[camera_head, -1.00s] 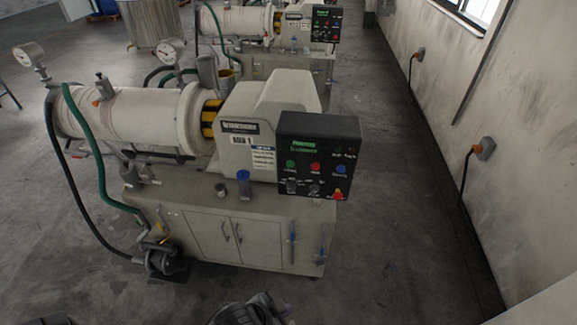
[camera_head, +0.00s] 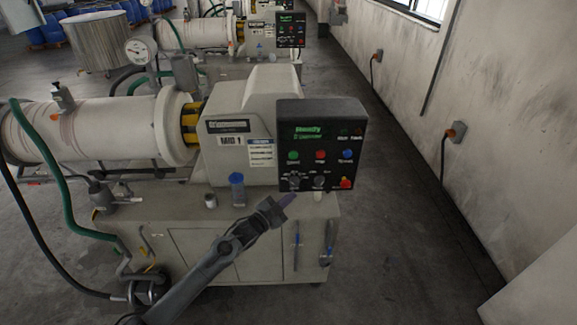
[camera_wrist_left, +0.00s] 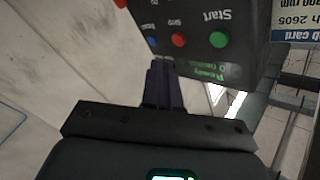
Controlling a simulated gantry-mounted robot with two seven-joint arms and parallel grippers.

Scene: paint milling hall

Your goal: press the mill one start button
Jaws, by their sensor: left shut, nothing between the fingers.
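The near mill (camera_head: 225,158), with a label that seems to read "MILL 1", has a black control panel (camera_head: 322,110). A green start button (camera_head: 293,155) is on the panel's left, with a red button (camera_head: 320,155) and a blue button (camera_head: 347,154) to its right. My left gripper (camera_head: 287,200) is shut and empty, in front of the panel's lower left, below the green button. In the left wrist view the panel appears upside down; the green start button (camera_wrist_left: 219,40) is beyond and right of the closed fingertips (camera_wrist_left: 162,66), apart from them. My right gripper is not in view.
A red and yellow emergency knob (camera_head: 346,183) and selector knobs (camera_head: 295,181) sit low on the panel. A second mill (camera_head: 195,36) stands behind. Floor to the right is clear up to the wall (camera_head: 470,90).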

